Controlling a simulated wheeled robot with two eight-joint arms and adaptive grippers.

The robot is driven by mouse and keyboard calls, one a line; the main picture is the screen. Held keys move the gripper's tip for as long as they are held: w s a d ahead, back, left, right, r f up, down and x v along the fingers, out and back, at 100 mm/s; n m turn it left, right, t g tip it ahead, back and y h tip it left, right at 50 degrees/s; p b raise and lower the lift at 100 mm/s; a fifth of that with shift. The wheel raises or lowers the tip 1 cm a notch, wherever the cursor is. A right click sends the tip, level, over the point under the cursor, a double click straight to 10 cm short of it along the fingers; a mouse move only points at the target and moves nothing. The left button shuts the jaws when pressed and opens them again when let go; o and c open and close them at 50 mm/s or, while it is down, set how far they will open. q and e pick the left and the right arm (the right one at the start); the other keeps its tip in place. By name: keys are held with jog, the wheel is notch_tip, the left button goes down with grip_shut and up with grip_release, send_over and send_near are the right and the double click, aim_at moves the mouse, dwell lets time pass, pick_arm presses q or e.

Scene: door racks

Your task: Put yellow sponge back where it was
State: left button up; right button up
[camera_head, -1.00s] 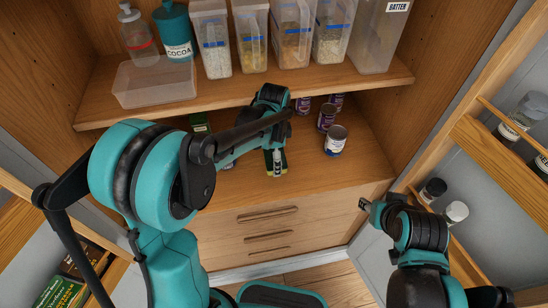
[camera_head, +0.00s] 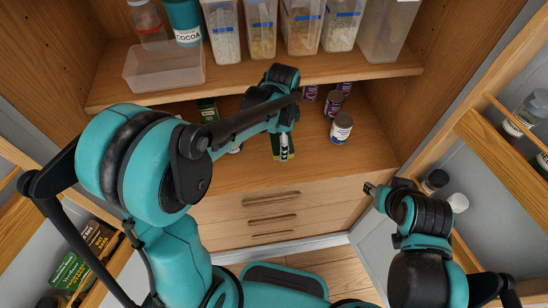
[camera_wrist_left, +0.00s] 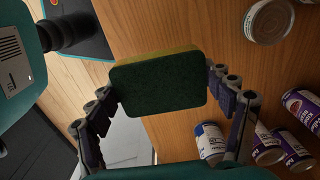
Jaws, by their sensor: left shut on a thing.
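The yellow sponge (camera_wrist_left: 160,82) has a dark green scouring face toward the left wrist camera, with a thin yellow edge along its top. My left gripper (camera_wrist_left: 168,92) is shut on it, one finger at each short side. In the head view the left gripper (camera_head: 283,152) is at the front of the lower cabinet shelf (camera_head: 225,183), above the drawers; the sponge is mostly hidden there. I cannot tell whether it touches the shelf. My right gripper (camera_head: 370,189) is off to the right, away from the sponge; its jaw opening is unclear.
A white-labelled can (camera_head: 341,128) and several purple cans (camera_head: 333,103) stand right of the left gripper. A green box (camera_head: 208,111) stands behind my left arm. The upper shelf (camera_head: 250,75) holds tubs and a clear bin (camera_head: 164,66). Door racks (camera_head: 500,150) flank the cabinet.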

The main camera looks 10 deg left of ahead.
pick_arm(q)
jog(key=s+d+r, duration=0.1)
jog(key=s+r, duration=0.1)
jog(key=s, duration=0.4)
jog(key=b, duration=0.3)
send_over(247, 171)
notch_tip(247, 171, down, 8)
jog(key=shift+a+r, duration=0.1)
jog(key=shift+r, duration=0.1)
notch_tip(247, 171, down, 3)
jog(key=shift+f+b, duration=0.15)
jog(key=shift+b, duration=0.4)
jog(key=shift+f, duration=0.3)
